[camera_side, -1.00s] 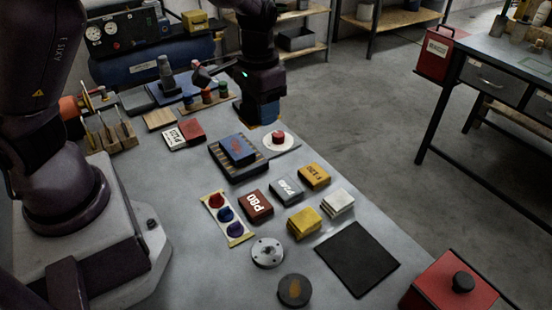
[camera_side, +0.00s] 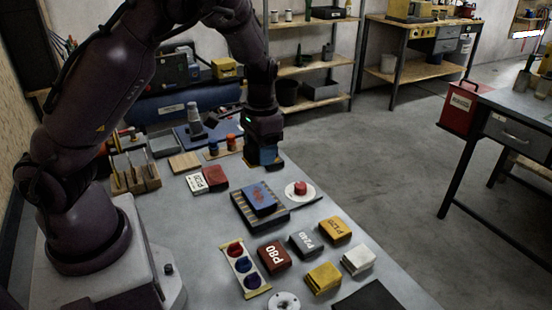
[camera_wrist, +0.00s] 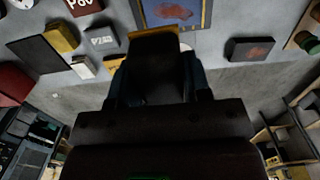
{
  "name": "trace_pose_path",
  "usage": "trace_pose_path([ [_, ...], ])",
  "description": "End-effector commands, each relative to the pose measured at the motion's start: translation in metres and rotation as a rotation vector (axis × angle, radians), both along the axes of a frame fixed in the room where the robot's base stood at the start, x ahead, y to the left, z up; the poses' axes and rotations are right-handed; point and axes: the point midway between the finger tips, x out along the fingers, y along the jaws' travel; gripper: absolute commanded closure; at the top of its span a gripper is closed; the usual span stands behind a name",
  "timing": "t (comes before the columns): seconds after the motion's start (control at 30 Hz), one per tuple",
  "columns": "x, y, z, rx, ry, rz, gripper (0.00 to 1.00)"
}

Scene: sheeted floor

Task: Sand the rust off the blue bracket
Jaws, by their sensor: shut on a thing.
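The blue bracket (camera_side: 260,197) lies on a dark ribbed tray (camera_side: 246,220), with reddish rust patches on its top. The wrist view shows the rusty bracket (camera_wrist: 172,11) at the top edge, cut off by the frame. My gripper (camera_side: 268,156) is beyond the bracket, apart from it. It is shut on a dark block with an orange edge (camera_wrist: 160,29), mostly hidden by the fingers. Loose grit blocks lie nearer the camera: P80 (camera_side: 274,257), a grey one (camera_side: 306,243) and an orange-yellow one (camera_side: 335,229).
A red button on a white disc (camera_side: 300,189) stands right of the tray. A red-and-white block (camera_side: 208,180), a tool rack (camera_side: 134,172) and bottles stand left of and behind it. A dark block with a reddish patch (camera_wrist: 252,49) shows in the wrist view. Yellow and white blocks lie in front.

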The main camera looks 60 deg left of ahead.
Motion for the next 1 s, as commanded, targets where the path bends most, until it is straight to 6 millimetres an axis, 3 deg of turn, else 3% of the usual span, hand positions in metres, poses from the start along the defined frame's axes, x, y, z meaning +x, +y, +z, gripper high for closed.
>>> trace_pose_path([
  [0.2,-0.007,0.039,-0.018,-0.022,-0.003,-0.364,0.75],
  [0.4,-0.009,0.058,-0.030,-0.034,-0.019,-0.768,0.75],
  [0.7,-0.002,0.059,-0.036,-0.026,-0.036,-1.360,0.75],
  [1.0,-0.001,0.061,-0.037,-0.020,-0.035,-1.578,0.75],
])
